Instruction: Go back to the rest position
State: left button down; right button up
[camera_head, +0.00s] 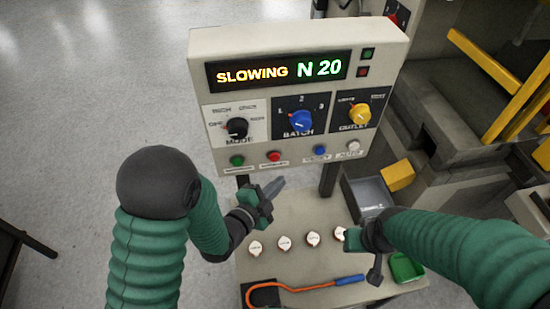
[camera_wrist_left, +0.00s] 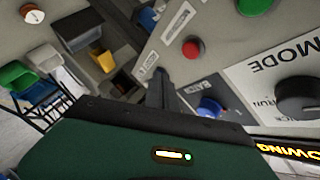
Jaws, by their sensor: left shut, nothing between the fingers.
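My left gripper (camera_head: 274,187) is shut and empty, in front of the lower left part of the control panel (camera_head: 205,90), below its push buttons. Its dark fingers also show in the left wrist view (camera_wrist_left: 160,88), close to the panel face with the red button (camera_wrist_left: 192,48) and blue knob (camera_wrist_left: 210,107). My right gripper (camera_head: 352,238) is low over the table at the right, by the row of white round pieces. Its fingers are mostly hidden, so I cannot tell whether it is open.
The panel display (camera_head: 280,72) reads "SLOWING N 20". The table (camera_head: 300,217) holds several white round pieces (camera_head: 313,238), an orange cord with a blue handle (camera_head: 350,280), a green tray (camera_head: 406,268) and a grey bin (camera_head: 366,196). Machinery with yellow bars (camera_head: 485,65) stands right.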

dwell(0.3)
pick_arm(q)
jog(key=a+f+n+g+y, duration=0.3)
jog(key=a+n+y, duration=0.25)
jog(key=a, duration=0.35)
jog(key=s+a+n+g+y, duration=0.1)
jog(key=s+a+n+g, duration=0.2)
jog(key=s+a+n, duration=0.2)
jog(key=s+a+n+g+y+b, duration=0.1)
jog(key=s+a+n+g+y, duration=0.1)
jog(key=s+a+n+g, duration=0.2)
jog(key=s+a+n, duration=0.1)
jog(key=s+n, duration=0.2)
jog(key=s, duration=0.4)
jog(key=shift+s+f+n+b, duration=0.25)
jog(key=shift+f+n+b, duration=0.05)
jog(key=shift+f+n, duration=0.1)
jog(key=shift+a, duration=0.1)
